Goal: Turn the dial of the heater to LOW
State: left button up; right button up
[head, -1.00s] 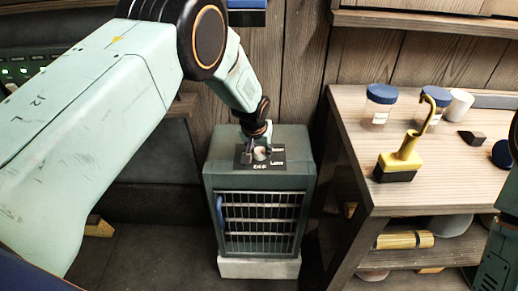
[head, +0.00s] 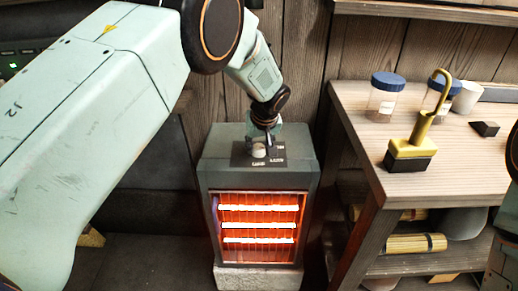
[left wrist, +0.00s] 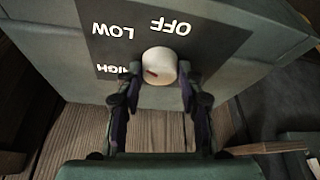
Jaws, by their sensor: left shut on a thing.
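The heater (head: 211,175) stands on a pale block, and three bars glow orange-white behind its grille. The white dial (head: 258,151) is on the dark label plate on its top; it also shows in the left wrist view (left wrist: 161,62). That plate reads OFF, LOW and HIGH, upside down in the wrist view. The dial's red mark points down-left there, nearest to HIGH (left wrist: 112,70) and away from LOW (left wrist: 120,31). My left gripper (head: 264,138) is over the dial with a finger on either side, shut on it. My right gripper is out of view.
A wooden table (head: 350,97) stands to the right, with a yellow hooked tool (head: 412,148), jars with blue lids (head: 386,98) and a small dark block (head: 485,128) on it. A wooden plank wall is close behind the heater.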

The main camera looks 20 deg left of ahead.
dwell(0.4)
pick_arm(q)
jog(key=o, duration=1.2)
jog(key=shift+r, duration=0.1)
jog(key=v, duration=1.2)
jog(key=shift+d, duration=0.1)
